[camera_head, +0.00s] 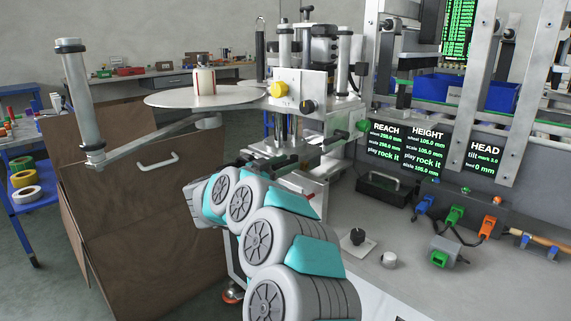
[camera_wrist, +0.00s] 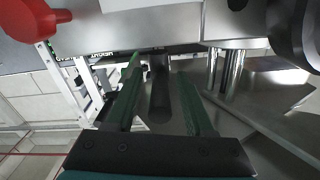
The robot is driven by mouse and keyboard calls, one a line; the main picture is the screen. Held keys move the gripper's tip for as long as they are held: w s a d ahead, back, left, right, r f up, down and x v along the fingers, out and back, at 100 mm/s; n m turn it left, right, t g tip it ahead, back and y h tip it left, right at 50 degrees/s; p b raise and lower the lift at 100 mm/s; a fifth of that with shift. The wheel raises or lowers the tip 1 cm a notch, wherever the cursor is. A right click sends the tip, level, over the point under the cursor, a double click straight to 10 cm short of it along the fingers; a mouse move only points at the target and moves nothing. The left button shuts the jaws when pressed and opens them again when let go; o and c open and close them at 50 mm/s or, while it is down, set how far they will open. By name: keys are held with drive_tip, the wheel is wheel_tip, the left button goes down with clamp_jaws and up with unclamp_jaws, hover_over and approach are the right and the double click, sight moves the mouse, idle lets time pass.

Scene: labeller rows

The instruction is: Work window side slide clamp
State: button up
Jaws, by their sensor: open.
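In the wrist view, my gripper (camera_wrist: 158,100) is open, with its two green-sided fingers spread. A dark rounded bar or handle (camera_wrist: 160,88) shows between them, with a gap visible on each side; I cannot tell whether it is the slide clamp. A red knob or lever (camera_wrist: 38,18) is at the upper left and a black round knob (camera_wrist: 296,30) at the upper right. In the head view, the labeller's slide block (camera_head: 275,146) stands just beyond my arm. My fingertips are hard to make out there. The clamp cannot be surely identified in that view.
The labeller carries a yellow knob (camera_head: 278,90), a black knob (camera_head: 307,106) and a green knob (camera_head: 362,125). A round reel plate (camera_head: 205,97) and a roller arm (camera_head: 150,140) reach out left above a brown cabinet (camera_head: 150,210). Display panels (camera_head: 410,148) stand at right.

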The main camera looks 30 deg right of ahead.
clamp_jaws()
idle(0.4)
drive_tip(key=shift+r, duration=0.1)
idle(0.9)
